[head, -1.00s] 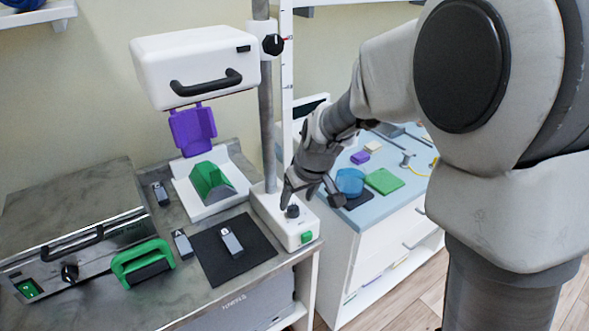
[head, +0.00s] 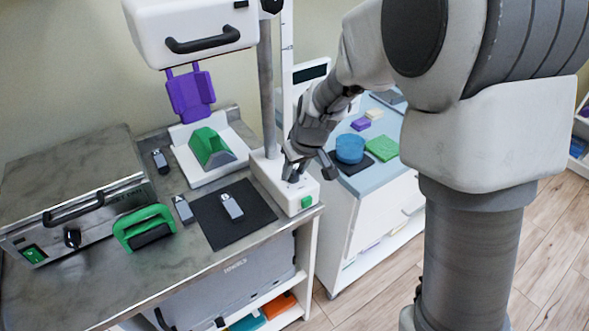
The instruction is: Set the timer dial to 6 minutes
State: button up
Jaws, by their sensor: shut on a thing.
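The timer dial (head: 294,177) is a small dark knob on top of a white box (head: 272,178) at the foot of the grey post. It is mostly hidden by the fingers, and I cannot read its setting or any marks. My gripper (head: 296,170) points down at the box and is shut on the dial. A green button (head: 307,201) sits on the near end of the same box.
A black mat (head: 210,215) with a small grey device (head: 231,206) lies left of the box. A white housing (head: 190,30) with a purple holder (head: 190,95) hangs above. A blue-topped cabinet (head: 375,180) stands to the right, with a blue bowl (head: 349,149).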

jog(key=shift+r+p, duration=0.15)
jog(key=shift+p, duration=0.25)
grip_shut()
jog(key=shift+a+m+h+p, duration=0.1)
jog(key=shift+m+h+p, duration=0.2)
jog(key=shift+m+p, duration=0.5)
jog(key=shift+m+h+p, duration=0.3)
jog(key=shift+m+p, duration=0.5)
jog(key=shift+p, duration=0.05)
jog(key=shift+t, duration=0.3)
jog(key=o, duration=1)
grip_release()
jog(key=shift+o, duration=0.2)
